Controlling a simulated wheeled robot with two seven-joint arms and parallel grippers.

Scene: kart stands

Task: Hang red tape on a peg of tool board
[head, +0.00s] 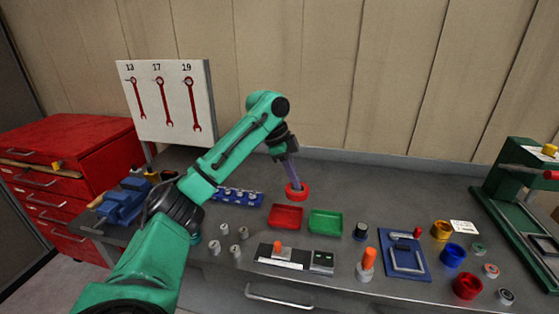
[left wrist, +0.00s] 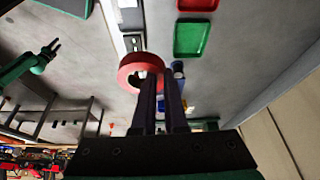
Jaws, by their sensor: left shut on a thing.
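The red tape (head: 296,196) is a thick red ring. My left gripper (head: 293,182) is shut on it and holds it above the bench, just behind the red tray. In the left wrist view the red tape (left wrist: 130,70) sits at the tips of the two dark fingers (left wrist: 160,85). The white tool board (head: 146,106) stands upright at the back left, with red wrenches hanging under the numbers 13, 17 and 19. I cannot make out a bare peg. A small green arm with a dark, spread gripper (left wrist: 50,48), seemingly my right, shows in the left wrist view.
A red tray (head: 285,217) and a green tray (head: 326,222) lie below the tape. A blue socket holder (head: 238,197) and a blue vise (head: 122,203) stand towards the board. Coloured rings and a green press (head: 500,190) are at the right. A red cabinet (head: 75,150) is at the left.

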